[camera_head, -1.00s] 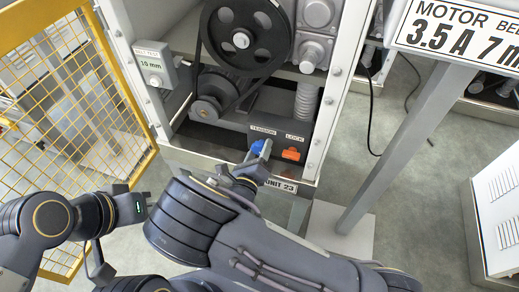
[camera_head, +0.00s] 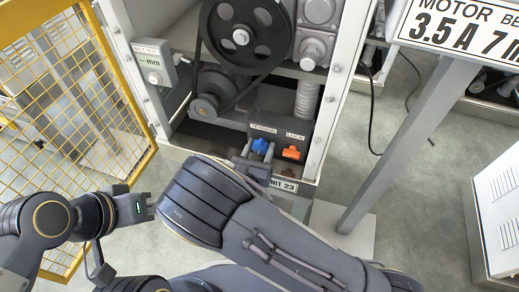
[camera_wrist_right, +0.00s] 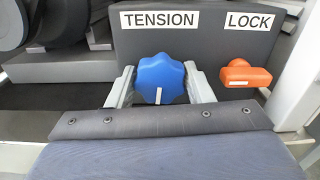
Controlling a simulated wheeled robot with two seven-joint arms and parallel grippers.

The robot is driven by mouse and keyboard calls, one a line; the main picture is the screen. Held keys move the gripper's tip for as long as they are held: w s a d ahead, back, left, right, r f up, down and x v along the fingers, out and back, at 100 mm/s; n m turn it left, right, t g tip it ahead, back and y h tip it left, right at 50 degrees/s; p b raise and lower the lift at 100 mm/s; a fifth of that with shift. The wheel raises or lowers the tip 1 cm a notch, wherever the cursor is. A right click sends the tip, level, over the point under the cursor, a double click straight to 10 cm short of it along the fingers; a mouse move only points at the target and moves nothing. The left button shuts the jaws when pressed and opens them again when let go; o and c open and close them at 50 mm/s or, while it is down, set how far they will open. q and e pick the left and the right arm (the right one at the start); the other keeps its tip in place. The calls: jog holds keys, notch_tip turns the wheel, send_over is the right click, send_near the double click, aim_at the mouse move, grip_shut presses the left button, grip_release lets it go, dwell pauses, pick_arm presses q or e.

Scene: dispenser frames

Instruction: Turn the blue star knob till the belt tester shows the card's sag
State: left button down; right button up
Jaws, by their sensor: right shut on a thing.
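The blue star knob (camera_head: 260,145) sits under the TENSION label, and it also shows in the right wrist view (camera_wrist_right: 160,76) with its white mark pointing down. My right gripper (camera_wrist_right: 160,88) is shut on it, one finger on each side. The belt tester (camera_head: 153,64) on the left post reads "-- mm".
The orange lock handle (camera_head: 291,152) is right of the knob, under LOCK; it lies sideways in the right wrist view (camera_wrist_right: 245,75). A belt pulley (camera_head: 240,37) stands above. A yellow mesh fence (camera_head: 85,130) is at left. A grey post (camera_head: 405,140) carries the card.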

jog(key=shift+f+m+b, duration=0.15)
jog(key=shift+m+b, duration=0.45)
jog(key=shift+m, duration=1.1)
jog(key=o, duration=1)
jog(key=shift+s+a, duration=0.2)
jog(key=shift+s, duration=0.3)
jog(key=p+v, duration=0.2)
jog(key=v, duration=0.4)
jog(key=shift+s, duration=0.4)
